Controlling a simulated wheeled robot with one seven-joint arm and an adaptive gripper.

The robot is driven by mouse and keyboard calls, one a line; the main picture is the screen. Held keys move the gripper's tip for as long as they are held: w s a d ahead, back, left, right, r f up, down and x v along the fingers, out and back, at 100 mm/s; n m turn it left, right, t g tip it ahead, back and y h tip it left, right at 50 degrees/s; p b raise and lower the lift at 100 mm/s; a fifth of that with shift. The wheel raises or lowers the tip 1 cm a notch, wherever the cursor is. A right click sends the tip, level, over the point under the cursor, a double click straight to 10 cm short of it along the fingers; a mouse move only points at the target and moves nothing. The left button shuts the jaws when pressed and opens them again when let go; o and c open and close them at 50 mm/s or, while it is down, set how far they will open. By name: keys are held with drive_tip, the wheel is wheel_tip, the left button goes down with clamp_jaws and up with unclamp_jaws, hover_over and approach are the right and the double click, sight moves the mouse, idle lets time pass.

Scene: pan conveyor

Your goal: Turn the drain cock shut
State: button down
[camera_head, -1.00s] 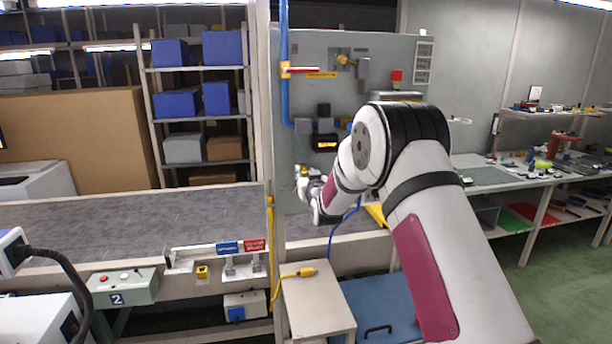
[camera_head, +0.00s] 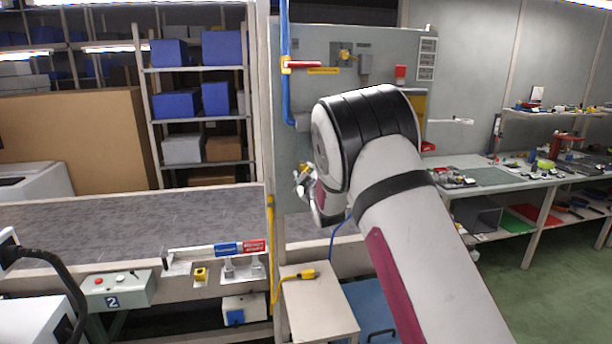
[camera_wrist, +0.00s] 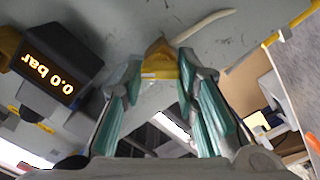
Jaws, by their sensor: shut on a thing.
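The drain cock shows as a yellow handle (camera_wrist: 160,60) on the grey panel, between my fingertips in the wrist view. My gripper (camera_wrist: 161,76) is shut on this handle, one green-padded finger on each side. In the head view my gripper (camera_head: 301,180) is small and low on the panel, partly covered by my arm. How far the handle is turned is hard to tell.
A display (camera_wrist: 52,67) reading 0.0 bar, upside down, stands beside my gripper. A blue pipe (camera_head: 285,90) with a red-handled valve (camera_head: 303,65) runs down the panel's left edge. The conveyor (camera_head: 130,222) lies left; a cabinet (camera_head: 318,300) stands below.

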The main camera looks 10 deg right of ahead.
drive_tip(key=shift+a+f+n+b, duration=0.1)
drive_tip(key=shift+n+b, duration=0.1)
drive_tip(key=shift+n, duration=1.9)
drive_tip(key=shift+a+f+n+b, duration=0.1)
drive_tip(key=shift+n+b, duration=0.05)
drive_tip(key=shift+n, duration=1.95)
drive_tip(key=shift+d, duration=0.1)
drive_tip(key=c, duration=1.2)
unclamp_jaws()
drive_tip(key=shift+c, duration=0.2)
drive_tip(key=s, duration=1.2)
